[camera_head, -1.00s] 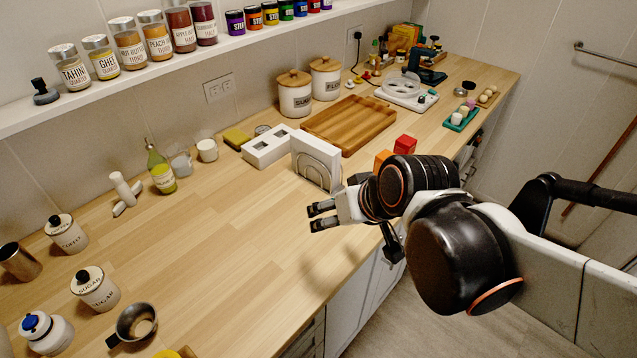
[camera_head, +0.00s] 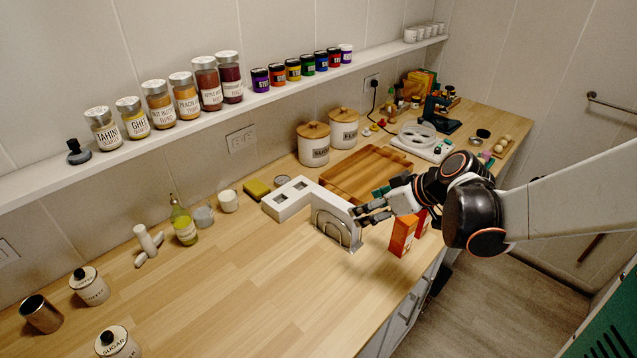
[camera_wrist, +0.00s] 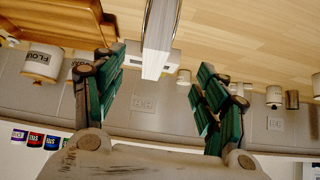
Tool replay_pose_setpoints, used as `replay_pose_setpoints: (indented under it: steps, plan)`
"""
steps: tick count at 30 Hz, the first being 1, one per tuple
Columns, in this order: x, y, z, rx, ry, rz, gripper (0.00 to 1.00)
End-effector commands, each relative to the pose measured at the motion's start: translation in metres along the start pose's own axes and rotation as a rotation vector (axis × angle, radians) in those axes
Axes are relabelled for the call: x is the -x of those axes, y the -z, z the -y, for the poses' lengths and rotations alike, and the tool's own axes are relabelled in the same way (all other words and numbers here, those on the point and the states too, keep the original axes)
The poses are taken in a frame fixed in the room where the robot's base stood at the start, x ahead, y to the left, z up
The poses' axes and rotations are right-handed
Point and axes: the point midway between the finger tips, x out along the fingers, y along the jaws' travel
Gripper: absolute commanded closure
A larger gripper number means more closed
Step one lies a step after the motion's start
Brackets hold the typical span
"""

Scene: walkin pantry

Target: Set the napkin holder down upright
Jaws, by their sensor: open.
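The napkin holder (camera_head: 333,229) has a looped metal front and a stack of white napkins. It stands upright on the wooden counter (camera_head: 245,275) in the head view. My gripper (camera_head: 362,214) is open at the holder's right end, close to its upper part. In the wrist view the holder (camera_wrist: 160,22) shows edge-on as a narrow upright strip between my two spread green-padded fingers (camera_wrist: 155,88). Gaps show on both sides of it there, and I see no finger contact. The holder's far side is hidden in the head view.
A white block-shaped holder (camera_head: 290,200) is close behind the napkin holder. A wooden tray (camera_head: 368,172) lies behind my gripper, and an orange box (camera_head: 402,236) stands to the right near the counter's edge.

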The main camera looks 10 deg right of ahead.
Motion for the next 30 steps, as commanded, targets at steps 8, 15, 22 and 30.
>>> replay_pose_setpoints:
  steps: [8, 15, 22, 30]
  plan:
    - [-0.028, 0.000, -0.006, 0.031, -0.002, -0.007, 0.34]
    - [-0.071, 0.000, -0.006, 0.029, -0.003, -0.006, 0.34]
    - [-0.085, 0.002, -0.006, 0.027, -0.005, -0.007, 0.34]
    - [-0.113, 0.004, -0.004, 0.028, -0.003, -0.006, 0.34]
